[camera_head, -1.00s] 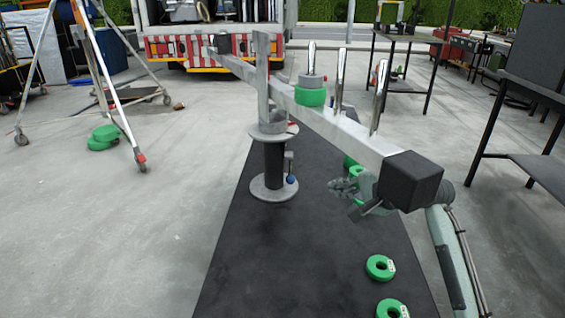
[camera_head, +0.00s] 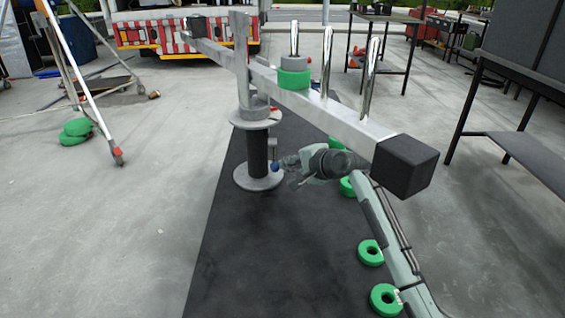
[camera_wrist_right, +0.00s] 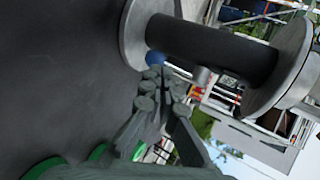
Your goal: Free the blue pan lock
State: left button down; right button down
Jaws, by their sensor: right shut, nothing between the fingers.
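The blue pan lock (camera_head: 276,167) is a small blue knob on a bracket beside the black column (camera_head: 256,152), just above the round base plate (camera_head: 259,181). My right gripper (camera_head: 285,164) is under the metal beam (camera_head: 350,125), with its fingertips beside the blue knob. It is shut and empty. In the right wrist view, the closed fingertips (camera_wrist_right: 162,82) point at the column, and a bit of the blue knob (camera_wrist_right: 155,59) shows just beyond them, partly hidden. I cannot tell whether they touch it. My left gripper is out of view.
The beam with a black end block (camera_head: 405,167) hangs over my right arm. Upright pins and a green weight (camera_head: 294,79) stand on it. Green rings (camera_head: 371,253) lie on the black mat (camera_head: 240,265). The mat left of the rings is clear.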

jog(key=shift+w+a+f, duration=0.2)
jog(key=shift+w+a, duration=0.45)
jog(key=shift+w, duration=0.3)
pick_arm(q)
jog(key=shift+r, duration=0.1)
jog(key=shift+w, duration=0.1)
pick_arm(e)
jog(key=shift+f, duration=0.1)
jog(key=t+b, duration=0.1)
jog(key=b, duration=0.1)
jog(key=shift+w+f+n+t+b, duration=0.2)
jog(key=shift+f+n+t+b, duration=0.1)
jog(key=shift+f+t+b, duration=0.1)
jog(key=shift+w+r+y, duration=0.1)
jog(key=shift+r+y, duration=0.1)
jog(key=shift+y, duration=0.1)
jog(key=shift+w+f+n+t+b, duration=0.3)
jog(key=shift+f+t+b, duration=0.1)
jog(key=shift+t+b, duration=0.1)
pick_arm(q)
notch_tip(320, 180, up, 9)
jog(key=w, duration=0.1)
pick_arm(e)
jog(key=shift+r, duration=0.1)
